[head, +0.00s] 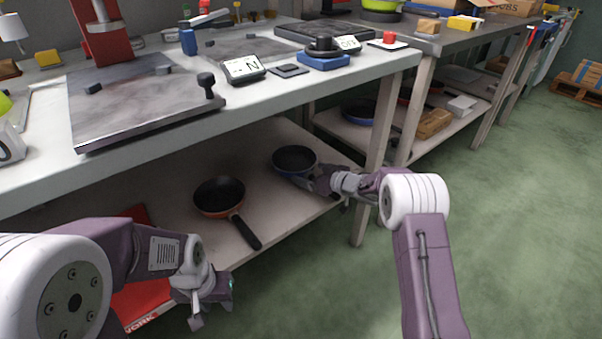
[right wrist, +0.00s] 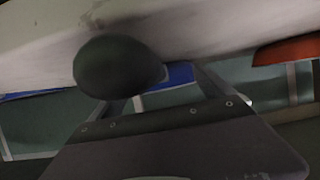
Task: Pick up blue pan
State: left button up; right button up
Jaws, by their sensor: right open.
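The blue pan (head: 295,158) has a dark inside and sits on the lower shelf under the table, near its right end. My right gripper (head: 310,182) is open at the pan's near right side and covers its handle in the head view. In the right wrist view a dark rounded end (right wrist: 118,67), apparently the handle, is close in front of the gripper, with a blue part of the pan (right wrist: 180,75) behind it. I cannot tell whether the handle is between the fingers. My left gripper (head: 208,298) hangs in front of the shelf, away from the pan; its jaw state is unclear.
An orange pan (head: 218,195) lies left of the blue pan, its handle toward the shelf edge; it also shows in the right wrist view (right wrist: 287,50). A table leg (head: 372,180) stands just right of my right gripper. Another blue pan (head: 358,110) is on the farther shelf.

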grip_shut()
jog(key=shift+r, duration=0.1)
dwell(1.2)
